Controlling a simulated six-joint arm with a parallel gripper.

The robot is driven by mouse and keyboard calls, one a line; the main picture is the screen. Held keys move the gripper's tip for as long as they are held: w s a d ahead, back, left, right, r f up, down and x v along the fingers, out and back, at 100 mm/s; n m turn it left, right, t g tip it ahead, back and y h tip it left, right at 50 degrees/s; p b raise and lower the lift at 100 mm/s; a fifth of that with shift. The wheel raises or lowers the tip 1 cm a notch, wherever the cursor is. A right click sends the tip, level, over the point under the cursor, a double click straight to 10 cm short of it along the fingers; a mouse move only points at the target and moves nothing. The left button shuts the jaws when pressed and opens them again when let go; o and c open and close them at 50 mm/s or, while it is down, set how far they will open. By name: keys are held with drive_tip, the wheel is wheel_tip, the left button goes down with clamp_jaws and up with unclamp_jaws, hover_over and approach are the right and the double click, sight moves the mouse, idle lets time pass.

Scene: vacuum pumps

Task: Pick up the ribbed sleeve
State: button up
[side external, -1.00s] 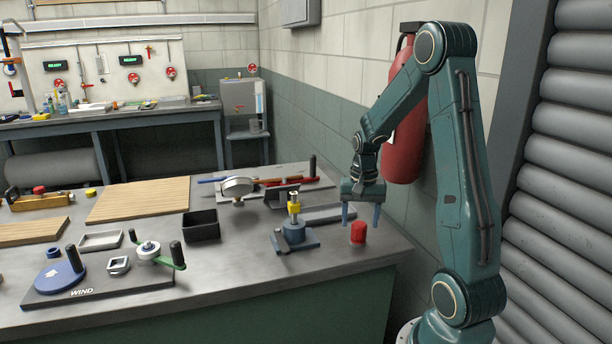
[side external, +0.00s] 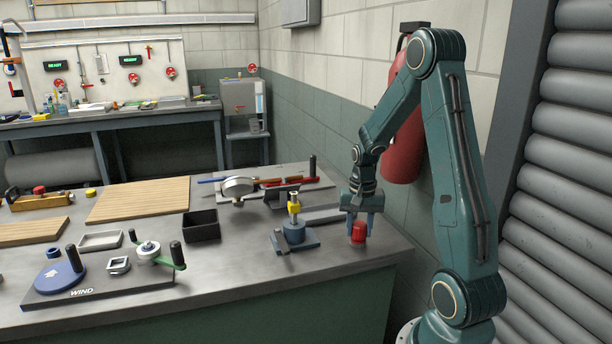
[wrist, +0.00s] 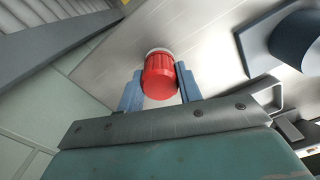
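The ribbed sleeve (side external: 358,232) is a small red ribbed cylinder standing upright on the bench near its right end. In the wrist view the red sleeve (wrist: 159,75) sits between my two blue fingers, with a pale rim at its far end. My gripper (side external: 360,231) points down over the sleeve, with one finger on each side of it. In the wrist view my gripper (wrist: 160,88) is spread, with the fingers close to the sleeve's sides; a narrow gap seems to show on the left. The sleeve still rests on the bench.
A blue-grey fixture with a yellow collar (side external: 294,230) stands just left of my gripper. A black open bin (side external: 201,226) is further left. The bench top (side external: 335,262) in front of the sleeve is clear.

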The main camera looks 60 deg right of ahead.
sight(359, 224)
drive_tip(key=c, duration=0.4)
wheel_tip(359, 224, up, 20)
idle(0.8)
drive_tip(key=shift+w, duration=0.1)
idle(0.4)
drive_tip(key=shift+w+a+r, duration=0.15)
drive_tip(key=shift+w+a, duration=1.05)
drive_tip(key=shift+w, duration=1.35)
drive_tip(key=shift+w+a+r, duration=0.15)
drive_tip(key=shift+w+a, duration=1)
drive_tip(key=shift+w, duration=1.45)
drive_tip(key=shift+w+a+r, duration=0.15)
drive_tip(key=shift+w+a, duration=1.05)
drive_tip(key=shift+w, duration=1.35)
